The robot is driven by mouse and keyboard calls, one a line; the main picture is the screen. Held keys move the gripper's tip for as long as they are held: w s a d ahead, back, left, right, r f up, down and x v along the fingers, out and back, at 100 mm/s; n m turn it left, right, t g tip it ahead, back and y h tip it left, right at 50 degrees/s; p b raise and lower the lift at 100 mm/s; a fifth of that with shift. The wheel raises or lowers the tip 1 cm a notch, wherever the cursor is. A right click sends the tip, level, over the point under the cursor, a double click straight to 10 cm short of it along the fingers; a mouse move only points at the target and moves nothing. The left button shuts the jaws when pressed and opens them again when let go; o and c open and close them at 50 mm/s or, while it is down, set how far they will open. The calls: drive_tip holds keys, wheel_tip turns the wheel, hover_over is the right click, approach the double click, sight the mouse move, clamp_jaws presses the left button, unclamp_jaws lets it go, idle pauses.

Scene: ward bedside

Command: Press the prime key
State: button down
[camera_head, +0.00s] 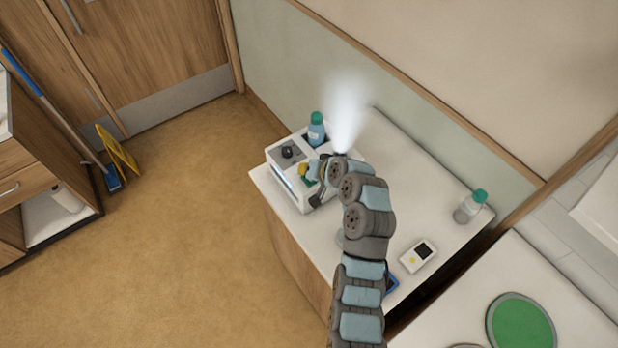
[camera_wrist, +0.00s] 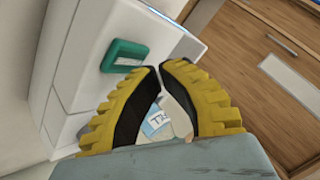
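A white machine (camera_head: 291,193) stands on the bedside table, with a black knob (camera_head: 288,152) on top. A green key with a pale label strip (camera_wrist: 125,55) sits on its white face in the wrist view; I cannot read its label. My gripper (camera_wrist: 158,67) has yellow fingers with black pads, their tips drawn together, with nothing seen held. The tips are just right of the green key and look apart from it. In the head view my gripper (camera_head: 304,171) is over the machine, partly hidden by my arm.
A teal-capped bottle (camera_head: 316,130) stands at the machine's back, beside rising white mist (camera_head: 346,110). A second bottle (camera_head: 469,207) and a small white device (camera_head: 419,256) are on the table (camera_head: 400,190). A small label (camera_wrist: 156,121) shows between my fingers.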

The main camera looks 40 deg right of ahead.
drive_tip(key=shift+r+p, duration=1)
drive_tip(key=shift+r, duration=1.55)
